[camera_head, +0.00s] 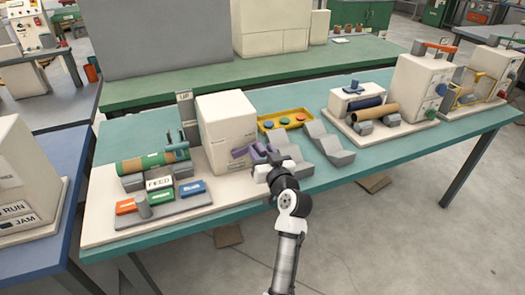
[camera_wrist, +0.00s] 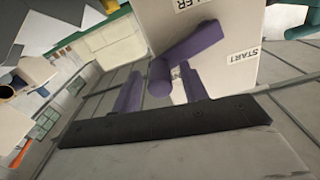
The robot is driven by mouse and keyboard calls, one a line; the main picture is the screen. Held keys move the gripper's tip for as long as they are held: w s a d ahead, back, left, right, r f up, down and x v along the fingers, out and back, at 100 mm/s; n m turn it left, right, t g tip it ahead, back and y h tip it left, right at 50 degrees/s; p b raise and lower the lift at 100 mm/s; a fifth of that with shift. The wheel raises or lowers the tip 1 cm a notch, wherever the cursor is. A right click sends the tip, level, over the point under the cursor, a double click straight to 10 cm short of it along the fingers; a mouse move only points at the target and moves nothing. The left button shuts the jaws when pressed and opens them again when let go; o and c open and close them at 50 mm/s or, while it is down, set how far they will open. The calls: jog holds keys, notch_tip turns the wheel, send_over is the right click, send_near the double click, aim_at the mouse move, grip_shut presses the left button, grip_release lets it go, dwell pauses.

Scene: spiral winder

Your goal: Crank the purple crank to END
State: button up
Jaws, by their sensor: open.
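The purple crank (camera_wrist: 202,40) is on the face of a cream winder box (camera_head: 226,130). In the wrist view its arm slants from upper right down to a round handle knob (camera_wrist: 160,78). A START label (camera_wrist: 243,56) is on the box face, right of the crank; I cannot see an END label. My gripper (camera_wrist: 163,82) is open, its two purplish fingers on either side of the knob. I cannot tell whether either finger touches it. In the head view my gripper (camera_head: 264,159) is at the right side of the box, close to the purple crank (camera_head: 240,152).
A FEED block (camera_head: 159,183), a green-and-brown roll (camera_head: 150,163) and coloured buttons lie left of the box. Grey wavy stands (camera_head: 330,145) and a yellow tray (camera_head: 286,121) lie right. Another machine (camera_head: 418,88) stands farther right on the teal table (camera_head: 375,158).

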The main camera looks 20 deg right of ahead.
jog(key=shift+c, duration=0.3)
grip_shut()
jog(key=shift+n+b, duration=0.3)
jog(key=shift+b, duration=0.25)
jog(key=shift+a+r+b, duration=0.1)
jog(key=shift+b, duration=0.3)
jog(key=shift+r+n, duration=0.25)
jog(key=shift+n, duration=0.15)
jog(key=shift+o, duration=0.3)
grip_release()
jog(key=shift+s, duration=0.1)
jog(key=s+b, duration=0.4)
jog(key=s, duration=0.9)
jog(key=shift+s+d, duration=0.2)
jog(key=shift+s, duration=0.15)
